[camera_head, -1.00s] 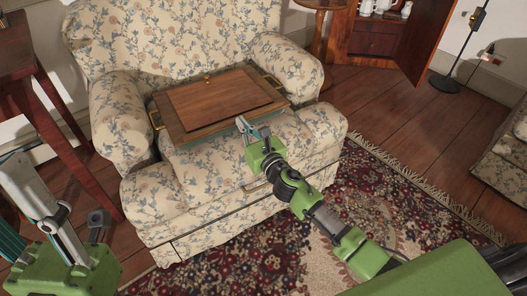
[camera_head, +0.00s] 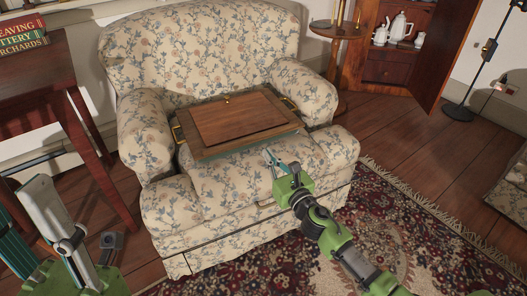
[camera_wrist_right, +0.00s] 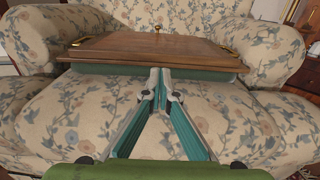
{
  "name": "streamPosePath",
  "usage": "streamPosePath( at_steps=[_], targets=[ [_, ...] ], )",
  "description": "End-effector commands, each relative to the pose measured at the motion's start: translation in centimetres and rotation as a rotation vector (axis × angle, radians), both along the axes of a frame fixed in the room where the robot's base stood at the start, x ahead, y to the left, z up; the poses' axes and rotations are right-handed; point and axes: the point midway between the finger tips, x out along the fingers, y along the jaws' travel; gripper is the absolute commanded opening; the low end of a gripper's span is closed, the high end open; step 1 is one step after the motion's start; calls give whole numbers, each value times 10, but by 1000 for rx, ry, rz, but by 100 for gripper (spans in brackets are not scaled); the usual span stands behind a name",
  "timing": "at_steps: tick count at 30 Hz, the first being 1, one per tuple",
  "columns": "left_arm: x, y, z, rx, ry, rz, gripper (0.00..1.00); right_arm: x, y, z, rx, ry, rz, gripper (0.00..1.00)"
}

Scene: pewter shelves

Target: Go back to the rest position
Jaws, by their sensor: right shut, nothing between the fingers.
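My right gripper (camera_head: 270,156) is in front of the armchair in the head view, its tips just short of the front edge of a wooden tray-like board. In the right wrist view (camera_wrist_right: 160,78) its two fingers meet at the tips, with nothing between them. The board (camera_head: 238,120) has brass handles at its ends and a small knob. It lies on the armchair's seat and also shows in the right wrist view (camera_wrist_right: 150,46). Part of my left gripper (camera_head: 40,215) stands large at the lower left, cut off by the frame; its opening is unclear.
The floral armchair (camera_head: 205,45) fills the middle. A red-brown table (camera_head: 45,85) with books (camera_head: 22,35) stands at left. A round side table (camera_head: 335,29), a cabinet (camera_head: 385,72) with white teapots and a floor lamp (camera_head: 458,111) are behind at right. A patterned rug (camera_head: 390,205) covers the floor in front.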

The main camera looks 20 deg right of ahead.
Motion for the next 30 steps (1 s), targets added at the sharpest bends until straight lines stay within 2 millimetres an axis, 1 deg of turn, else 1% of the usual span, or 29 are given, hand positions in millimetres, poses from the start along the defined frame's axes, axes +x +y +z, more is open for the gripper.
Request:
streamPosePath(
  at_steps=[1,3,9,12,15,19,21,23,26,27,29,30],
  targets=[
    [1,0,3,-1,1,0,40,-10,-1,0,-1,3,1,0],
    [2,0,5,-1,1,0,40,-23,-3,0,0,3,1,0],
    [2,0,6,0,-1,0,40,-52,-8,-1,1,2,1,0],
    [2,0,7,-1,-2,0,40,-61,-10,-1,1,2,2,0],
    [2,-1,7,0,-4,1,40,-66,-11,0,0,1,1,0],
    [2,0,8,-1,-7,1,40,-68,-11,-1,0,1,1,0],
    [2,0,9,-3,-10,2,40,-69,-9,1,18,1,8,0],
    [2,0,9,-2,-9,2,40,-72,1,5,80,5,33,0],
    [2,0,8,-1,-8,2,40,-85,33,24,309,21,128,0],
    [2,0,8,-1,-7,2,40,-94,50,36,446,34,186,0],
    [2,0,8,-1,-7,1,40,-111,77,63,684,58,292,0],
    [1,0,8,-1,-6,1,40,-125,95,84,855,79,373,0]
  ],
)
